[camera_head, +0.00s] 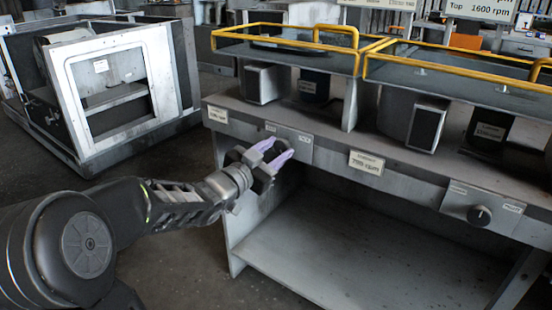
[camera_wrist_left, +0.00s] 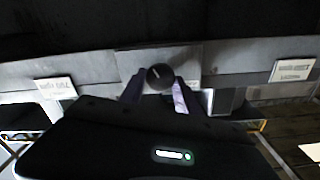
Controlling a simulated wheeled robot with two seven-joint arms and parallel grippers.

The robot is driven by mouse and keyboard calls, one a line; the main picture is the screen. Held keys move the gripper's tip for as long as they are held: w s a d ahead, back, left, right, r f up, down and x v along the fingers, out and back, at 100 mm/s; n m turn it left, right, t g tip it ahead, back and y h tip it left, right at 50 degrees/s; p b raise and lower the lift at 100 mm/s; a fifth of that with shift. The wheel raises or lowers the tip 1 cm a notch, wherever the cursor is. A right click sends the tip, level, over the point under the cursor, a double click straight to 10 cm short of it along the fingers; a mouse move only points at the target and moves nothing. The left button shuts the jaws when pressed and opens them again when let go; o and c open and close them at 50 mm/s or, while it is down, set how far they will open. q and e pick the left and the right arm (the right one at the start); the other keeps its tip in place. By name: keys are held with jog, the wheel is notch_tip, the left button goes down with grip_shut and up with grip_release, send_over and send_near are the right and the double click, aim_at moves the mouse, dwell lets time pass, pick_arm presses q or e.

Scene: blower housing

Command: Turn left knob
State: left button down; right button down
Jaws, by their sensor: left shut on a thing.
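The left knob sits on a grey plate (camera_head: 290,143) on the front of the workbench, at the left. In the head view my left gripper (camera_head: 274,154), with pale purple fingers, is at this plate and mostly hides the knob. In the left wrist view the dark round knob (camera_wrist_left: 159,76) shows between the two fingertips of my left gripper (camera_wrist_left: 158,90), which is shut on it. A light line on the knob's face is close to upright in that view. My right gripper is in neither view.
A second black knob (camera_head: 479,215) is on the bench front at the right. Yellow rails (camera_head: 290,46) edge the trays on top. A label (camera_head: 366,162) is between the knobs. A white-framed housing (camera_head: 115,85) stands at the left. The lower shelf (camera_head: 350,260) is bare.

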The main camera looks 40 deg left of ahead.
pick_arm(q)
jog(key=shift+m+b, duration=0.45)
jog(key=shift+m, duration=0.15)
jog(key=c, duration=0.9)
grip_release()
jog(key=s+p, duration=0.1)
jog(key=s, duration=0.6)
jog(key=shift+s+d+p, duration=0.1)
jog(key=shift+s+p, duration=0.25)
jog(key=shift+s, duration=0.05)
